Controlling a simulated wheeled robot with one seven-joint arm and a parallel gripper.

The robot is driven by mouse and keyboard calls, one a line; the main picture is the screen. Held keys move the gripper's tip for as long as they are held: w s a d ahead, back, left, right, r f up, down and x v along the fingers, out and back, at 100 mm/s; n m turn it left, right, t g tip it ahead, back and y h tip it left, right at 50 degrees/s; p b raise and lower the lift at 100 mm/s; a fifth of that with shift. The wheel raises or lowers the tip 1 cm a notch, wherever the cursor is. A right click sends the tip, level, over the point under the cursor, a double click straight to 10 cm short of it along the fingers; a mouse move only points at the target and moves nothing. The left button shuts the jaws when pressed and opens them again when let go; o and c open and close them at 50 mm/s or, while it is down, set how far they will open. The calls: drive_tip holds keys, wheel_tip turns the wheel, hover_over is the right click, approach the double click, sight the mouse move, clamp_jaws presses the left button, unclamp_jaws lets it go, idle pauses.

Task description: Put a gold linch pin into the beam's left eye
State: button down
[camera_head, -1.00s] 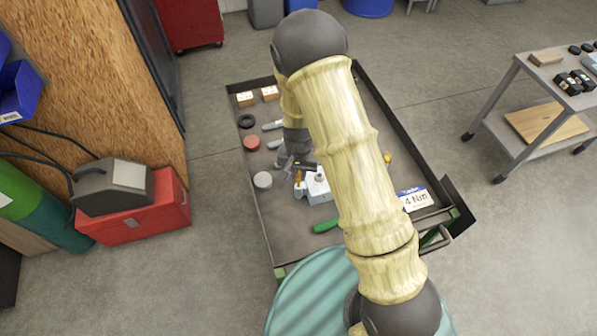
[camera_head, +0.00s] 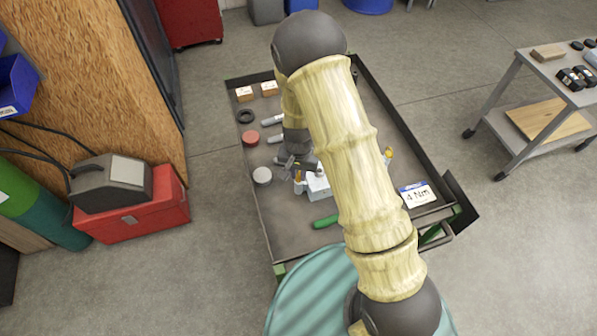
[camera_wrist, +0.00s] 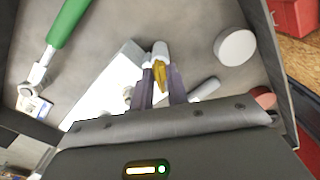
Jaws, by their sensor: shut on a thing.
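The white beam (camera_head: 318,187) lies on the trailer bed and is partly hidden by my arm in the head view. In the wrist view its long white body (camera_wrist: 112,82) runs diagonally left of my fingers. A short white cylindrical part (camera_wrist: 160,50), perhaps the left eye, stands just beyond the fingertips. My gripper (camera_wrist: 161,84) is shut on a gold linch pin (camera_wrist: 159,73), which overlaps this part in the view. I cannot tell whether the pin is in the eye. In the head view my gripper (camera_head: 297,170) is at the beam's left end.
A green-handled tool (camera_head: 325,221) lies in front of the beam. A grey disc (camera_head: 262,176), a red disc (camera_head: 251,138) and a black ring (camera_head: 245,116) lie to the left. A yellow item (camera_head: 388,155) is right of my arm. Raised walls edge the bed.

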drive_tip(key=shift+f, duration=0.4)
drive_tip(key=c, duration=1.3)
unclamp_jaws()
drive_tip(key=shift+r, duration=0.15)
wheel_tip(320, 180, up, 17)
drive_tip(key=b, duration=0.1)
drive_tip(key=shift+b, duration=0.3)
drive_tip(key=shift+r, duration=0.1)
